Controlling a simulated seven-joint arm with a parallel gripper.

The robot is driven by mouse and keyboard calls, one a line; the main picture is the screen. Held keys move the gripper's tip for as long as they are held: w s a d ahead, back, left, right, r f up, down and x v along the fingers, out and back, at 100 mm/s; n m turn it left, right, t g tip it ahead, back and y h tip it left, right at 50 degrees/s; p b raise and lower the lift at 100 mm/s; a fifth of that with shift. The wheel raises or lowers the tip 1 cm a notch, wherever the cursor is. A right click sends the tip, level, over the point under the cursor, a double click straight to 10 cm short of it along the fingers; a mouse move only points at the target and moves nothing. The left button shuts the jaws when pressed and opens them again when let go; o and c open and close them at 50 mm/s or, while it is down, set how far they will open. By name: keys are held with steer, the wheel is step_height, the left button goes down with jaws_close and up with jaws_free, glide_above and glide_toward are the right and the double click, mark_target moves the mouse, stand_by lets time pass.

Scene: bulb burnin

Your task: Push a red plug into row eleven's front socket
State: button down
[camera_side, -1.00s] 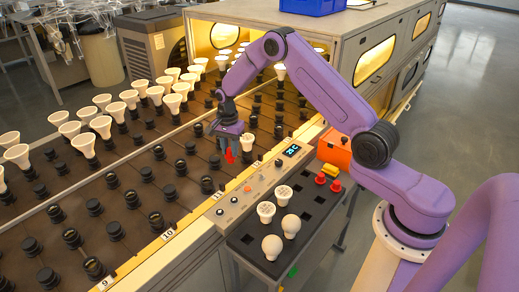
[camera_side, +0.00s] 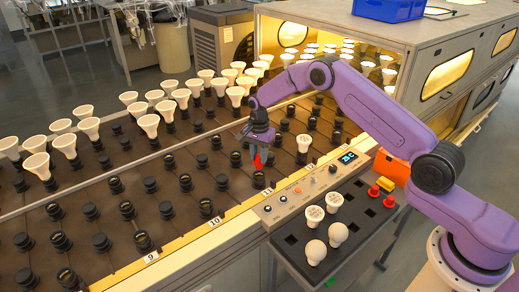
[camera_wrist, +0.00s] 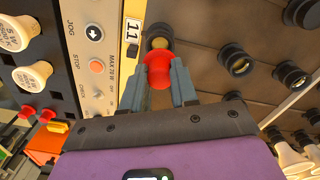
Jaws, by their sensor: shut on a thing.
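A red plug (camera_side: 257,163) is held by my gripper (camera_side: 258,151), which is shut on it. In the wrist view the red plug (camera_wrist: 158,70) sits between the two grey fingertips (camera_wrist: 159,92). The front socket of row eleven (camera_wrist: 160,43) is a black ring with a tan centre beside the "11" label (camera_wrist: 133,31). In the wrist view the plug overlaps the socket's near edge. In the side view the plug hangs just above this front socket (camera_side: 260,179), with a small gap seeming to show.
Black sockets (camera_side: 166,210) fill the rack around, and white bulbs (camera_side: 149,123) stand in the farther rows. A control panel (camera_side: 305,191) borders the front rail. A tray (camera_side: 345,240) holds bulbs and two more red plugs (camera_side: 374,191). An orange box (camera_side: 392,168) stands behind the tray.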

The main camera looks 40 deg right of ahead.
mark_target(259, 164)
steer(key=shift+f, duration=0.4)
steer(key=shift+f, duration=0.15)
steer(key=shift+f, duration=0.3)
steer(key=shift+f, duration=0.3)
steer(key=shift+f, duration=0.35)
steer(key=shift+f, duration=0.85)
steer(key=c, duration=0.8)
jaws_free()
steer(key=shift+r, duration=0.1)
